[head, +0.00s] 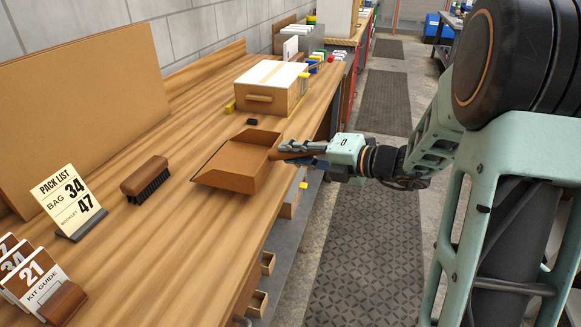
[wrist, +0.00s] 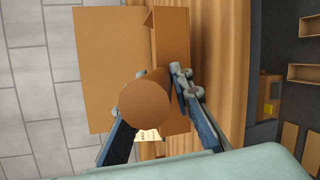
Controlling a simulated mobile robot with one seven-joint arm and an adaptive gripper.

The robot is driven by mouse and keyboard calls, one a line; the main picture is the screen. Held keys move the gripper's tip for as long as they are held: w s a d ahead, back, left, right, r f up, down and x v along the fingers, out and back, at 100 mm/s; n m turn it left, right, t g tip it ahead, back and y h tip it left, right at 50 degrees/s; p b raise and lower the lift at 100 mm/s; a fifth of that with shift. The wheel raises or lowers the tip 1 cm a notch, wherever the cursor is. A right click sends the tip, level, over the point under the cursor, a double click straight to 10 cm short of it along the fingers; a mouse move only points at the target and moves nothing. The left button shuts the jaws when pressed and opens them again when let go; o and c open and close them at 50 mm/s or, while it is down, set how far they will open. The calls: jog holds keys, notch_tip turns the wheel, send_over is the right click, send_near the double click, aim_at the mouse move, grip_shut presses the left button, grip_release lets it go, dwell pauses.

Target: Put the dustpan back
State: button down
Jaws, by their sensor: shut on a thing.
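The brown dustpan (head: 236,166) is over the wooden bench top near its front edge, its open side toward the left. My gripper (head: 288,151) comes in from the right and is shut on the dustpan's handle. In the wrist view the round handle end sits between my two fingers, with the dustpan's body (wrist: 172,50) beyond it. I cannot tell whether the pan touches the bench or hangs just above it. A brown hand brush (head: 146,180) with dark bristles lies on the bench to the left of the dustpan.
A wooden box with a pale lid (head: 270,84) stands behind the dustpan. A small dark block (head: 252,122) lies between them. A pack list card (head: 70,203) and kit guide cards (head: 32,277) stand at left. A large brown board (head: 80,115) leans at the back. Bare bench (head: 150,245) lies in front.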

aim_at(274, 164)
jog(key=shift+w+a+f, duration=0.1)
jog(key=shift+w+f, duration=0.2)
jog(key=shift+f, duration=0.05)
jog(key=shift+w+f+b, duration=0.15)
jog(key=shift+f+b, duration=0.15)
jog(key=shift+f, duration=0.6)
jog(key=shift+w+f+b, duration=0.15)
jog(key=shift+f+b, duration=0.1)
jog(key=shift+f, duration=0.65)
jog(key=c, duration=1.7)
grip_release()
jog(key=shift+f, duration=0.15)
jog(key=p+v, duration=0.1)
jog(key=v, duration=1.1)
jog(key=shift+s+a+p, duration=0.1)
jog(key=shift+p, duration=0.25)
